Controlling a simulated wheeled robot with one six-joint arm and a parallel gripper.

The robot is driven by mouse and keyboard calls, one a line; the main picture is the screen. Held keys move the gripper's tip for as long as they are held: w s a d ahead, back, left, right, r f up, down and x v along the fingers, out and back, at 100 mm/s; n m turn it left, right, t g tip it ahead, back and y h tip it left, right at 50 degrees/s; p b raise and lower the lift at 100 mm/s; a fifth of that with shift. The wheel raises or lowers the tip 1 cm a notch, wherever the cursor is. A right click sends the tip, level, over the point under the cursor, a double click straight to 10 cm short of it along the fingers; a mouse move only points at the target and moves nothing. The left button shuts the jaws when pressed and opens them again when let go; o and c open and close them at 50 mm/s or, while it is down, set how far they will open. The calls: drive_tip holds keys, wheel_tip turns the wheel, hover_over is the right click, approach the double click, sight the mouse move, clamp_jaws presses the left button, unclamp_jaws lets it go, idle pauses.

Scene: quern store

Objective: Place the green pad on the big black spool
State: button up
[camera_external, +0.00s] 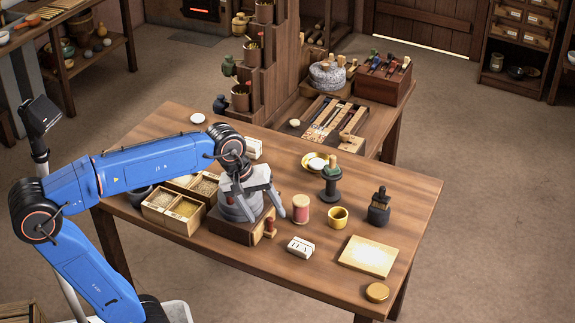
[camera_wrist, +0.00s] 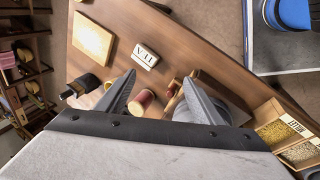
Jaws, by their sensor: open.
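A black spool (camera_external: 330,188) stands upright right of centre on the table, with a small tan piece on its top. In the wrist view my gripper (camera_wrist: 160,80) shows nothing held. A reddish spool (camera_wrist: 143,100) shows beyond the fingers there; it also stands right of my gripper in the external view (camera_external: 301,209).
A yellow cup (camera_external: 338,217), a dark stoppered bottle (camera_external: 379,208), a white marked block (camera_external: 300,246), a tan board (camera_external: 368,256) and a red-brown stamp (camera_external: 269,228) stand nearby. Grain boxes (camera_external: 172,212) lie left. The front right tabletop has some bare room.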

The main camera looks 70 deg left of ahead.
drive_tip(key=s+d+f+m, duration=0.2)
drive_tip(key=s+f+m, duration=0.4)
drive_tip(key=s+f, duration=0.1)
drive_tip(key=s+d+f+m, duration=0.3)
drive_tip(key=s+f+m, duration=0.4)
drive_tip(key=s, duration=0.3)
drive_tip(key=shift+s+f+t+y, duration=0.25)
drive_tip(key=shift+f+t+y, duration=0.05)
drive_tip(key=shift+f, duration=0.45)
